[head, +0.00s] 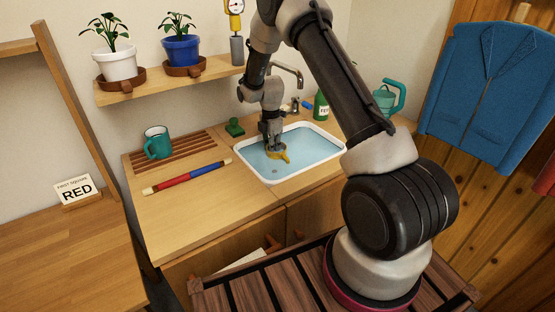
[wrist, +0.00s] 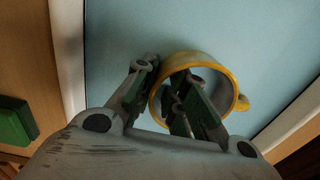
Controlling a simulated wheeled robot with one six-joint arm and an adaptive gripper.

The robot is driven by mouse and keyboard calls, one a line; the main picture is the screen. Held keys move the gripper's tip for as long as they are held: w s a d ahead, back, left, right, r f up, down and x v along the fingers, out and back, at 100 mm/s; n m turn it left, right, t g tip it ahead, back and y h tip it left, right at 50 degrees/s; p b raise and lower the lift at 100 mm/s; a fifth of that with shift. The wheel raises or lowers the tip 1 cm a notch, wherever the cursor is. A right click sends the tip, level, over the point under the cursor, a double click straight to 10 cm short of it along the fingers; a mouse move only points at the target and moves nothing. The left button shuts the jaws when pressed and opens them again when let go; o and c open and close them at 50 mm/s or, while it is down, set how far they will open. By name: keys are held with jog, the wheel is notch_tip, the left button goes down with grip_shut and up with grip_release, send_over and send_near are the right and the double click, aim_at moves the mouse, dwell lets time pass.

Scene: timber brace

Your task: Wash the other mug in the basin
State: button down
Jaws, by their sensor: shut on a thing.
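A yellow mug (head: 278,154) is at the blue water of the white-rimmed basin (head: 318,172). My gripper (head: 272,143) reaches down into the basin and is shut on the mug. In the wrist view the mug (wrist: 226,72) shows its round rim, with one finger inside it and one outside, and its handle on the right. How deep the mug sits in the water I cannot tell. A teal mug (head: 157,143) stands upright on the slatted wooden rack (head: 188,151), left of the basin.
A red and blue rod (head: 188,178) lies on the counter before the rack. A green block (head: 235,127) sits at the basin's back left corner. A faucet (head: 288,72), a green bottle (head: 320,106) and a teal watering can (head: 388,98) stand behind. A shelf (head: 205,76) with potted plants hangs above.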

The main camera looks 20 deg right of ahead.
jog(key=shift+r, duration=0.2)
notch_tip(320, 180, up, 12)
jog(key=shift+f, duration=0.25)
dwell(0.9)
